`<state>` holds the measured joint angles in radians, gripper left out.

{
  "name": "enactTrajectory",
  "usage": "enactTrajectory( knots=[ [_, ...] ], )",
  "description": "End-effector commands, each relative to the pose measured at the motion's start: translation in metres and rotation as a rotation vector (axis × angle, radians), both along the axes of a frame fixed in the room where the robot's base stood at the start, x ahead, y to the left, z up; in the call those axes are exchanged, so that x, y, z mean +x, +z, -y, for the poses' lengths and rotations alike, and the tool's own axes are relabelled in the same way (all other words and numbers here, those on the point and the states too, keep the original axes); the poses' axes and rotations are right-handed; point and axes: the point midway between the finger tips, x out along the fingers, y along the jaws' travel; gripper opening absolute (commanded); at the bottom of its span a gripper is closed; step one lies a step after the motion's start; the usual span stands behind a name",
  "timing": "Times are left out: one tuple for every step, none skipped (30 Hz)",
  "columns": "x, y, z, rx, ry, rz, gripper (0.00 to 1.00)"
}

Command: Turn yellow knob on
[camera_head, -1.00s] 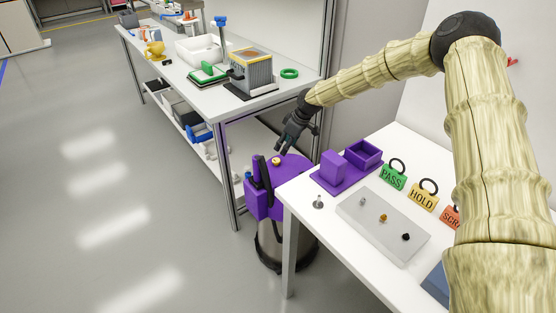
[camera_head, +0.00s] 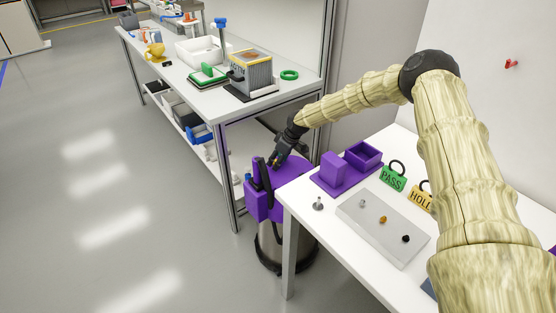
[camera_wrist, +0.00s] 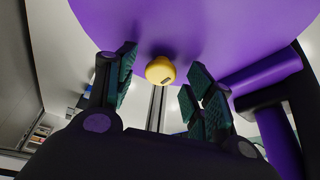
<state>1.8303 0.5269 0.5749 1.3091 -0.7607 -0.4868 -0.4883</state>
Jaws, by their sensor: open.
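The yellow knob (camera_wrist: 160,70) sits on the purple top (camera_wrist: 190,25) of a vacuum-like machine. In the wrist view it lies just ahead of my fingertips, roughly midway between them, with a dark mark on its right side. My gripper (camera_wrist: 158,88) is open, its dark green pads on either side of the knob with gaps showing. In the head view my gripper (camera_head: 275,163) is low over the purple machine top (camera_head: 290,170), and it hides the knob there. Whether the fingers reach down around the knob's sides is unclear.
A white table (camera_head: 330,230) stands close to the right of the machine, with a purple box (camera_head: 364,154), a grey plate (camera_head: 370,235) and signs. A workbench (camera_head: 180,75) stands behind. A dark upright handle (camera_head: 260,172) rises at the machine's left. Floor at left is clear.

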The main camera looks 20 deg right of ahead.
Motion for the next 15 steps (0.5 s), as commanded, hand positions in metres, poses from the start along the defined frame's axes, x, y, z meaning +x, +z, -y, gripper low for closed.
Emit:
enactTrajectory(
  knots=[
    [0.0001, -0.0001, -0.0001, 0.0, 0.0, 0.0, 0.53],
    [0.0001, -0.0001, -0.0001, 0.0, 0.0, 0.0, 0.53],
    [0.0001, 0.0, -0.0001, 0.0, 0.0, 0.0, 0.53],
    [0.0001, 0.0, -0.0001, 0.0, 0.0, 0.0, 0.53],
    [0.0001, 0.0, -0.0001, 0.0, 0.0, 0.0, 0.53],
    [0.0001, 0.0, -0.0001, 0.0, 0.0, 0.0, 0.49],
    [0.0001, 0.0, -0.0001, 0.0, 0.0, 0.0, 0.44],
    [0.0, 0.0, 0.0, 0.0, 0.0, 0.0, 0.39],
    [0.0001, 0.0, -0.0001, 0.0, 0.0, 0.0, 0.31],
    [0.0, 0.0, 0.0, 0.0, 0.0, 0.0, 0.26],
    [0.0, 0.0, 0.0, 0.0, 0.0, 0.0, 0.2],
    [0.0, 0.0001, 0.0001, 0.0, 0.0, 0.0, 0.13],
    [0.0, 0.0001, 0.0001, 0.0, 0.0, 0.0, 0.08],
    [0.0001, 0.0001, 0.0002, 0.0, 0.0, 0.0, 0.07],
    [0.0002, 0.0001, 0.0001, 0.0, 0.0, 0.0, 0.07]
  ],
)
